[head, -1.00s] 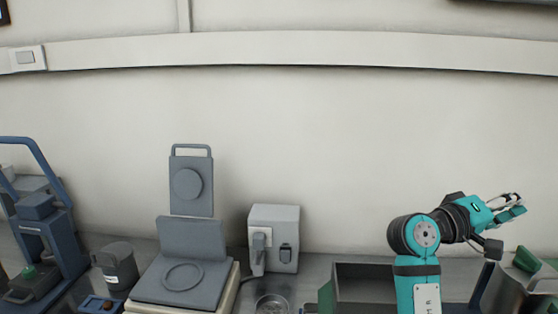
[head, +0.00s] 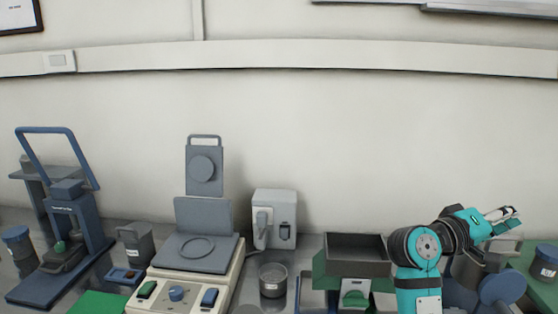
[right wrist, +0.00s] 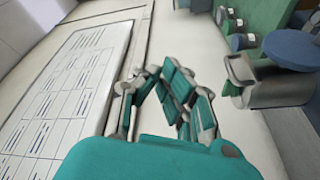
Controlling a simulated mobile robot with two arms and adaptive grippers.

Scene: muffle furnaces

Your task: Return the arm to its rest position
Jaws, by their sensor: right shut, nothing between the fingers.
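My right gripper (head: 503,215) shows at the right of the head view, at the end of my teal and black arm. It is raised above the bench's right part and points right, against the pale wall. In the right wrist view its teal and grey fingers (right wrist: 175,100) are shut and hold nothing. My left gripper is in neither view.
On the bench stand a blue press (head: 75,230), a hot-press device (head: 208,250), a grey box (head: 274,217), a round tin (head: 273,280) and an open dark tray (head: 357,257). A framed chart (right wrist: 75,85) shows in the right wrist view.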

